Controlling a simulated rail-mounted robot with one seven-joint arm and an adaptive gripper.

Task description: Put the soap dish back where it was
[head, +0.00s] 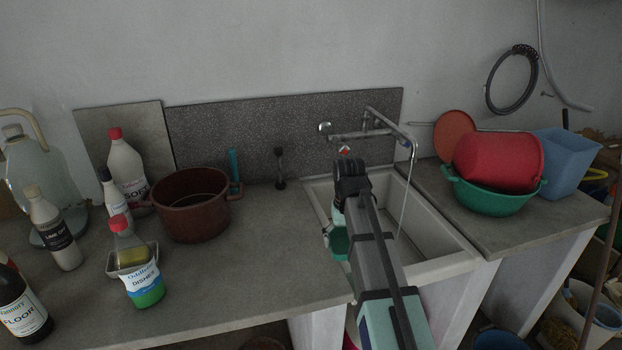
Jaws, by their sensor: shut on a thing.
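My arm reaches over the front of the sink, well to the right of this dish.
A brown pot (192,204) and several bottles crowd the left counter, with a glass demijohn (40,172) at the far left. The counter between the pot and the sink (440,245) is mostly clear. A tap (385,130) overhangs the sink. Basins (490,195) fill the right counter.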

